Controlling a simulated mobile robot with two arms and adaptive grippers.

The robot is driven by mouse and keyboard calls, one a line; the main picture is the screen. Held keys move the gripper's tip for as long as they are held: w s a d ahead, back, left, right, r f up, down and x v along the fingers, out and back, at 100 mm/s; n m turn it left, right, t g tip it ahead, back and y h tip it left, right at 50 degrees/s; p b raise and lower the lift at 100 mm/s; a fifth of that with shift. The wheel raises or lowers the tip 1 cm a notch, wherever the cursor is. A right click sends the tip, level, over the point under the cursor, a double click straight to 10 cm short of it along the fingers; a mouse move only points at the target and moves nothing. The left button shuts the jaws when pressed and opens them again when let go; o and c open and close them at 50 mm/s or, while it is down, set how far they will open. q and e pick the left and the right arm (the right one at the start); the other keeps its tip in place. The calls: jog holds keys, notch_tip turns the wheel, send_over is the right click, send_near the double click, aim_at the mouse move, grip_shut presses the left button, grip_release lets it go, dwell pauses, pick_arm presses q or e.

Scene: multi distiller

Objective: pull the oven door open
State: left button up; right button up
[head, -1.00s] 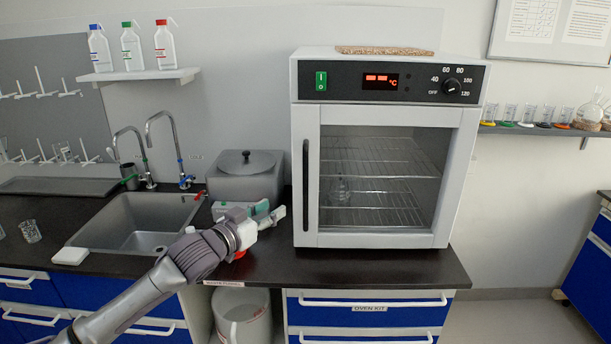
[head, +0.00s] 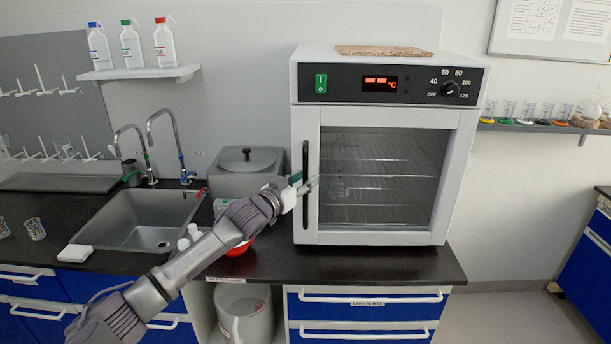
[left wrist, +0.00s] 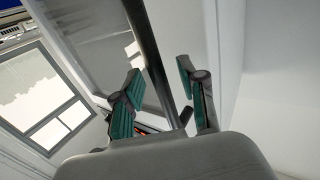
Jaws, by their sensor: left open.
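The oven (head: 388,120) is a white cabinet on the dark counter with its glass door (head: 380,238) shut. A black vertical handle (head: 305,155) runs along the door's left edge. My left gripper (head: 309,184) is at the handle's middle height. In the left wrist view my left gripper (left wrist: 160,76) is open, with its green-padded fingers on either side of the dark handle bar (left wrist: 146,38). I cannot tell whether a pad touches the bar. My right gripper is not in view.
A grey lidded bath (head: 245,175) stands left of the oven, and a sink (head: 140,215) is further left. A red bowl (head: 240,248) sits under my left arm. A cork mat (head: 385,50) lies on the oven. The floor to the right is clear.

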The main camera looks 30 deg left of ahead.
pick_arm(q)
jog(key=shift+w, duration=0.5)
grip_shut()
